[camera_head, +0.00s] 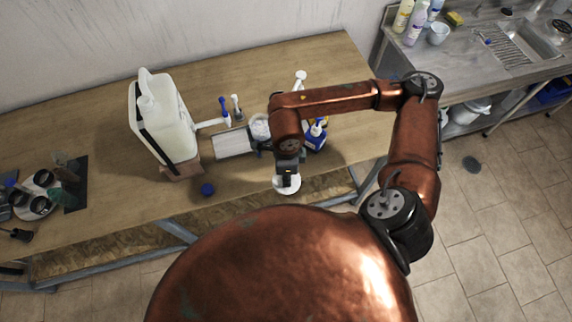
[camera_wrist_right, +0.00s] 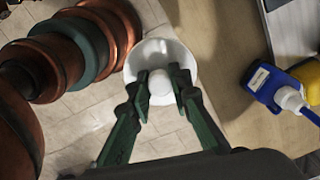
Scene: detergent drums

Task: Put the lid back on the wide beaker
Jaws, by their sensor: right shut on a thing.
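My right gripper (camera_head: 287,180) is shut on the knob of a round white lid (camera_head: 288,187). In the right wrist view, the fingertips (camera_wrist_right: 165,88) close on both sides of the knob, and the lid (camera_wrist_right: 158,52) spreads out beyond them like a shallow dish. The lid is held at the table's front edge, partly over the floor. What looks like the wide beaker (camera_head: 260,127), round with a pale top, stands farther back on the table, partly hidden by my right arm. My left gripper is not in view.
A large white jug (camera_head: 160,115) stands on a stand left of the beaker. A grey-white board (camera_head: 234,144) lies beside it. A blue bottle (camera_head: 316,137) stands right of my gripper, also in the wrist view (camera_wrist_right: 268,86).

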